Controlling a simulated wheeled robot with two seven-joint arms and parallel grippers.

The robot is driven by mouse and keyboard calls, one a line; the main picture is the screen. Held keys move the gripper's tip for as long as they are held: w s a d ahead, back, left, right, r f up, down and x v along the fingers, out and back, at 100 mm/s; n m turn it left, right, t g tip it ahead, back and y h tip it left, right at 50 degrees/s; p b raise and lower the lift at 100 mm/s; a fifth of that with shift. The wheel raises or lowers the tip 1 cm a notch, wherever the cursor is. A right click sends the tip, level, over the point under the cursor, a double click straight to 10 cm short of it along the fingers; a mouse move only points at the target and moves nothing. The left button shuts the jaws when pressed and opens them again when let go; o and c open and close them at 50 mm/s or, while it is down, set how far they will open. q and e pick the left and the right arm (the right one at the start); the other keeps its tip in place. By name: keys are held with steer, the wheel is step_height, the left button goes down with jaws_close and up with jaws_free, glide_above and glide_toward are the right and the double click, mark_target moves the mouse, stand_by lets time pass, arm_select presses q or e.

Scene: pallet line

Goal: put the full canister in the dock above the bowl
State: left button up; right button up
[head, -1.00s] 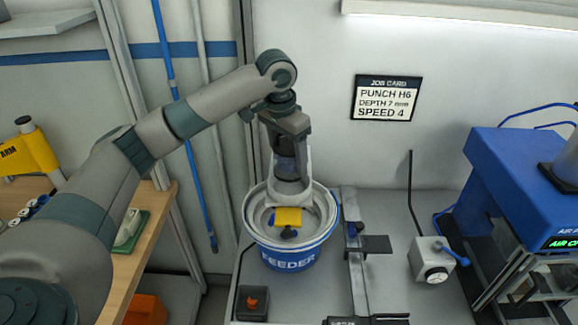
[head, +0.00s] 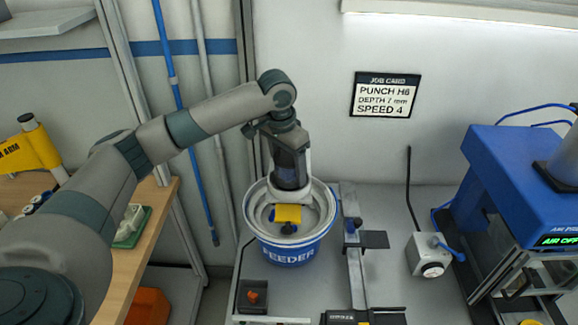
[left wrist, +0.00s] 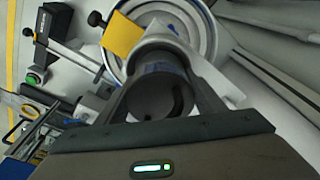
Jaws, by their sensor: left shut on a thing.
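My left gripper (head: 288,160) is above the feeder bowl and shut on a dark, see-through canister (head: 290,168). The canister is upright; its lower end is at the white dock (head: 305,184) above the bowl. I cannot tell if it is fully seated. In the left wrist view the canister (left wrist: 158,92) is between the fingers, with the white dock (left wrist: 228,84) around its far end. A yellow flap (head: 288,213) with a dark knob hangs at the dock's front. The blue and white feeder bowl (head: 290,252) stands below. My right gripper is not in view.
A rail (head: 355,260) runs along the bench right of the bowl. A grey box with a blue lever (head: 428,256) and a blue press (head: 515,190) stand further right. A small dark box with an orange button (head: 252,296) is in front of the bowl.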

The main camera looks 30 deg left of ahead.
arm_select(q)
steer(key=shift+f, duration=0.15)
steer(key=shift+f, duration=0.2)
steer(key=shift+s+f, duration=0.2)
steer(key=shift+f, duration=0.05)
